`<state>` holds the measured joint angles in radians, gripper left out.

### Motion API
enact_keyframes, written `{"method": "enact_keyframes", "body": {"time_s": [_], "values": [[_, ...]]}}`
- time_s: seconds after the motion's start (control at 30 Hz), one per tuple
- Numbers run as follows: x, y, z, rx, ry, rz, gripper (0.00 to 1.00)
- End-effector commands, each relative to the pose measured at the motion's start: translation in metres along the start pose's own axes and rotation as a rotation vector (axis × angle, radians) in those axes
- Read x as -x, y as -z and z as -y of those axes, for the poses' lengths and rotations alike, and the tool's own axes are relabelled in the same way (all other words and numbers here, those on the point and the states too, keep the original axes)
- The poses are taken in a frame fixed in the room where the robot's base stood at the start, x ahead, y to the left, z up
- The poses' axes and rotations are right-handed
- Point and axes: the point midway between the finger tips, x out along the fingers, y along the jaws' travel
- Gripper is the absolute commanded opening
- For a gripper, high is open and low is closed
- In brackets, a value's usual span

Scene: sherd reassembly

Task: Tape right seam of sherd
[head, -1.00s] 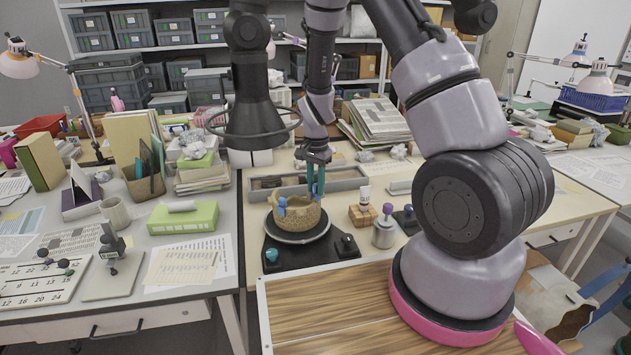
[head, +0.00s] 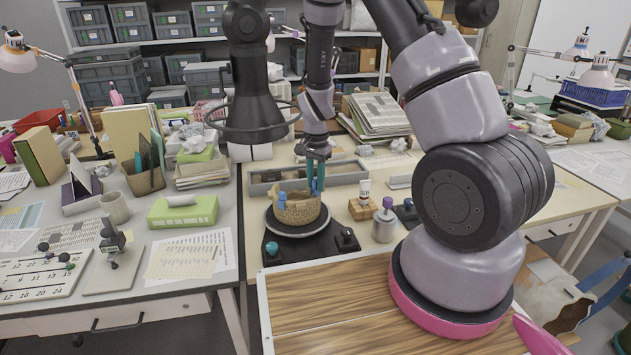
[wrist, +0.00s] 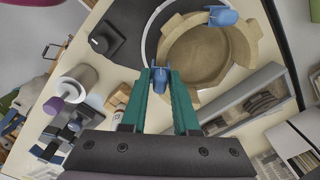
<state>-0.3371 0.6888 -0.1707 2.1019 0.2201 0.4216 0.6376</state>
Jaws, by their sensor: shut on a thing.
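The pale brown sherd bowl (head: 298,211) stands on a round turntable (head: 273,226) on a black base. Its stepped, broken rim shows in the wrist view (wrist: 200,57). A blue clip-like piece (head: 282,198) sits on the left of its rim; it also shows in the wrist view (wrist: 223,17). My gripper (head: 315,186) points down at the right side of the rim. In the wrist view its green fingers (wrist: 160,78) are shut on a second blue piece (wrist: 158,85), close beside the bowl's edge. I cannot tell whether that piece touches the bowl. The right seam itself is not clearly visible.
A grey tray (head: 345,173) lies behind the turntable. A wooden block (head: 362,209) with a small bottle and a grey jar with a purple knob (head: 384,226) stand to the right. A black knob (head: 347,239) and a teal knob (head: 271,248) are on the base's front.

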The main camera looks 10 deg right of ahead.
Motion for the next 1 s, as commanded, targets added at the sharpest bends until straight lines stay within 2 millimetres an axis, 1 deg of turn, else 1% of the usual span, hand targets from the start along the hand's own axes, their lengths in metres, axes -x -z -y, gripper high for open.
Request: {"method": "enact_keyframes", "body": {"time_s": [0.27, 0.73, 1.0], "values": [[-0.001, 0.0, 0.0, 0.0, 0.0, 0.0, 0.06], [-0.011, 0.0, 0.0, 0.0, 0.0, 0.0, 0.06], [-0.011, 0.0, 0.0, 0.0, 0.0, 0.0, 0.06]]}}
